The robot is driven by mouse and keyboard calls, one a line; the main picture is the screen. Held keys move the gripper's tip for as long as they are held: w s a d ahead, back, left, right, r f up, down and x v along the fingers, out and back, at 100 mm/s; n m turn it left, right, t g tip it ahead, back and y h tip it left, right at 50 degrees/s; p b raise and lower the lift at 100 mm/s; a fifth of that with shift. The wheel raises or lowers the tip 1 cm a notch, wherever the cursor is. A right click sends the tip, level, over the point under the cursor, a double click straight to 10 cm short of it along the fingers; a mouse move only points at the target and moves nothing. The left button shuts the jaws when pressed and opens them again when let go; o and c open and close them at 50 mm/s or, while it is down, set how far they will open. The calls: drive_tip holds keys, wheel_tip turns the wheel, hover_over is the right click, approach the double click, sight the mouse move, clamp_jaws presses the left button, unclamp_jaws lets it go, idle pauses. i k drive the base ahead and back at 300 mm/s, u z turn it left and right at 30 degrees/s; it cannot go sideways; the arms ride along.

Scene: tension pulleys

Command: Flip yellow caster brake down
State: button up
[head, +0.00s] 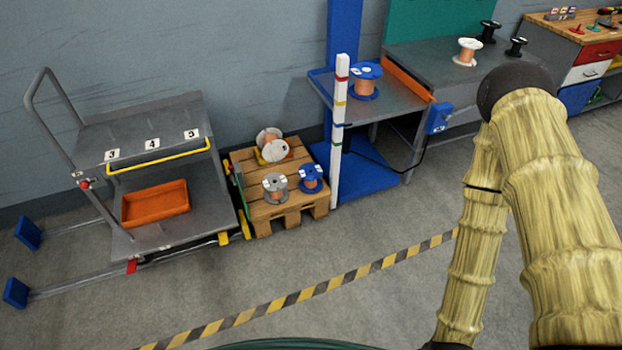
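A grey two-shelf cart (190,232) stands at the left on the floor. A small yellow piece (223,239) sits at the lower right edge of its bottom shelf, low by the floor. A second, taller yellow piece (244,224) stands just right of it, beside the pallet. I cannot tell from this view which one is the caster brake, or whether it is up or down. A red piece (131,266) sits at the cart's lower front corner. My gripper is out of view; only my yellow-sleeved arm shows at the right, far from the cart.
A wooden pallet (262,212) with several spools stands close to the cart's right. Rails with blue ends (15,292) reach left. The floor (330,250) in front is clear, crossed by striped tape (320,289).

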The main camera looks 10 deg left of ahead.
sight(223, 236)
drive_tip(key=z, duration=0.15)
drive_tip(key=k, duration=0.35)
drive_tip(key=u, duration=1.1)
drive_tip(key=i, duration=0.85)
drive_tip(key=u, duration=0.65)
